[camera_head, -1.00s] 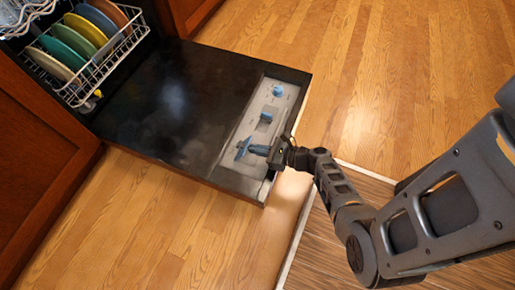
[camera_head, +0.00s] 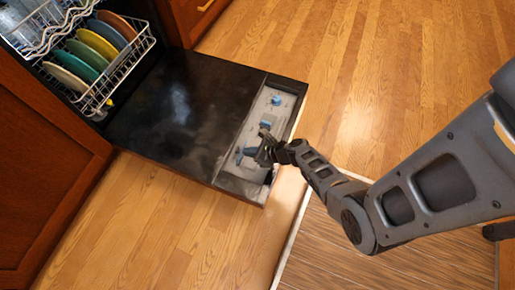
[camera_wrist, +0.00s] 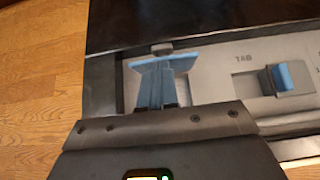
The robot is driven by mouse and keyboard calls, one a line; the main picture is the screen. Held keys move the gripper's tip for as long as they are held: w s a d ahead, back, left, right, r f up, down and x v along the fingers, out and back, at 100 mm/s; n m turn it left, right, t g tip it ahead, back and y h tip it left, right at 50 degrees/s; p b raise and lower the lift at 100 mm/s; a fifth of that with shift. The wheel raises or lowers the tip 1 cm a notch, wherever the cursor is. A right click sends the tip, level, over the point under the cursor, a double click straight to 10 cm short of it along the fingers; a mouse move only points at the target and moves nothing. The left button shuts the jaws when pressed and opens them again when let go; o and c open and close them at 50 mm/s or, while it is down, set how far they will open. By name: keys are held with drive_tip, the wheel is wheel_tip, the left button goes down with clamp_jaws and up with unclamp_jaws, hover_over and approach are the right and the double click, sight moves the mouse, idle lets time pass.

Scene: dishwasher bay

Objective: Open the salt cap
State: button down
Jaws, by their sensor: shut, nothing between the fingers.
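The salt cap (camera_head: 239,156), a blue part with a flat wing, sits near the lower end of the grey panel on the lowered dishwasher door. In the wrist view its wide blue wing (camera_wrist: 165,64) lies straight ahead of my gripper, above a narrower bluish upright part. My gripper (camera_head: 263,150) is shut and empty, close over the cap's right side. Its dark body (camera_wrist: 160,125) fills the bottom of the wrist view and hides what lies below. I cannot tell whether the fingertips touch the cap.
The blue tab slider (camera_head: 267,125) and a blue knob (camera_head: 276,100) are farther up the panel. The black door (camera_head: 185,105) lies open and level. A dish rack (camera_head: 105,88) with several coloured plates stands inside the dishwasher. Wooden floor is clear around the door.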

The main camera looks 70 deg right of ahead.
drive_tip(key=shift+w+r+g+p, duration=0.65)
drive_tip(key=shift+r+g+p, duration=0.05)
drive_tip(key=shift+p, duration=0.55)
drive_tip(key=shift+w+g+p, duration=0.45)
drive_tip(key=shift+g+p, duration=0.05)
drive_tip(key=shift+p, duration=0.2)
drive_tip(key=shift+w+f+p, duration=0.2)
drive_tip(key=shift+w+p, duration=0.15)
drive_tip(key=shift+w, duration=0.35)
